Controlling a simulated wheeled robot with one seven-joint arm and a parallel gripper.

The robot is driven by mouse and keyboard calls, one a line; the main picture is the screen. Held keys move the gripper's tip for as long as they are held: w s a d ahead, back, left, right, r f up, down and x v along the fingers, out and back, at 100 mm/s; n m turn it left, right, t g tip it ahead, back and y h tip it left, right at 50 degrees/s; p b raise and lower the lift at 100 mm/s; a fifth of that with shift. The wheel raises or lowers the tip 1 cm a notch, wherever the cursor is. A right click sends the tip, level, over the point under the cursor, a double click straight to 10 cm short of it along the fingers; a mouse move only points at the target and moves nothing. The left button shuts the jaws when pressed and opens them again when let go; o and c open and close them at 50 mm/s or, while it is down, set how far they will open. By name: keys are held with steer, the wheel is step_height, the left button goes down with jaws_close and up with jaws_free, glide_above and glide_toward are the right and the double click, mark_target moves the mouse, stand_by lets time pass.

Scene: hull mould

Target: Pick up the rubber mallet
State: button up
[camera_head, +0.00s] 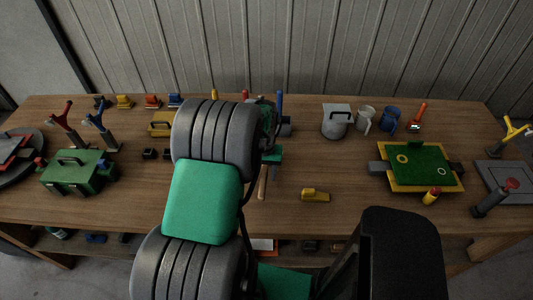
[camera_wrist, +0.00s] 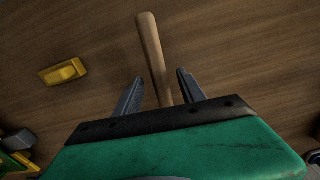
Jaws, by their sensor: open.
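A wooden handle (camera_wrist: 153,55), which looks like the mallet's, lies on the table in the wrist view. It runs between the two fingers of my gripper (camera_wrist: 155,90), with a visible gap on each side. Its lower end and any mallet head are hidden behind the green gripper body. In the head view part of the handle (camera_head: 262,183) shows just right of my arm. My gripper (camera_head: 273,170) is partly hidden there by my arm. The fingers are open and do not appear to touch the handle.
A yellow block-like object (camera_head: 315,195) lies right of the handle on the wooden table (camera_head: 340,170). A green board with a yellow frame (camera_head: 394,182) is farther right. A green toolbox (camera_head: 75,177) stands at left. A grey lidded pot (camera_head: 335,124) and mugs (camera_head: 366,117) stand behind.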

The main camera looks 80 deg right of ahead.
steer(key=shift+f, duration=0.25)
jaws_close()
stand_by(0.3)
steer(key=shift+d+r, duration=0.1)
